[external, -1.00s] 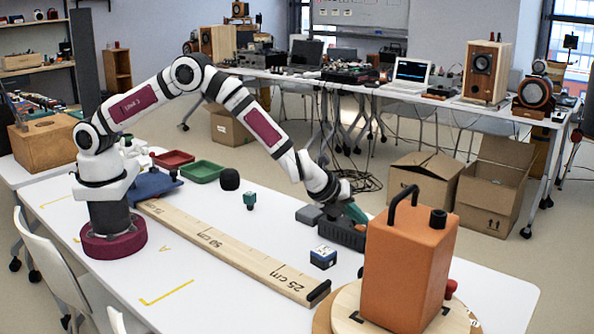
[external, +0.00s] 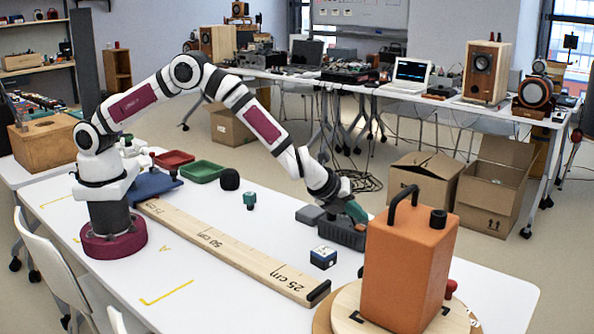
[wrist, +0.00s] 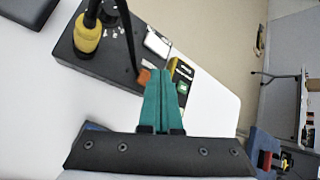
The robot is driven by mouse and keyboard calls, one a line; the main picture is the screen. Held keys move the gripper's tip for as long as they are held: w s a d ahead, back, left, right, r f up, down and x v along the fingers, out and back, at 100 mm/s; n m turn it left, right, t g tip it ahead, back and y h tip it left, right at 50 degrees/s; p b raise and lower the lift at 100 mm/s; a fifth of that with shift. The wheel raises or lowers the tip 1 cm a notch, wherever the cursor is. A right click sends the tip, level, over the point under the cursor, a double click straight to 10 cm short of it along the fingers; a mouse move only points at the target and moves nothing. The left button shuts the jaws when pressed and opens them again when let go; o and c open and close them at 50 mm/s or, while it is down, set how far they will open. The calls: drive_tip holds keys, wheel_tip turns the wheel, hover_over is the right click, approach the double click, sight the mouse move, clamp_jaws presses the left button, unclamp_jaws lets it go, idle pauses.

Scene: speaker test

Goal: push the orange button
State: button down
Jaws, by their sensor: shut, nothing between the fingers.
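A small orange button (wrist: 144,76) shows in the wrist view on a dark panel box (wrist: 95,62), just left of my fingertips. My teal fingers overlap its edge in the picture, and I cannot tell whether they touch it. My gripper (wrist: 160,78) is shut and empty, and points at the box between the orange button and a green one (wrist: 183,88). In the external view my gripper (external: 356,212) is low over the dark box (external: 343,236), behind the orange speaker cabinet. The button cannot be made out there.
The orange cabinet (external: 408,265) stands on a round wooden board (external: 352,310) in front of the gripper. A blue-black cube (external: 323,257) and a wooden ruler (external: 225,250) lie nearby. A yellow plug with a cable (wrist: 87,38) and a white switch (wrist: 157,43) are on the box.

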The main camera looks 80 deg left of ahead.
sight(357, 232)
drive_tip(key=shift+r, duration=0.25)
drive_tip(key=shift+r, duration=0.1)
wheel_tip(357, 232, up, 6)
drive_tip(key=shift+f, duration=0.1)
idle(2.9)
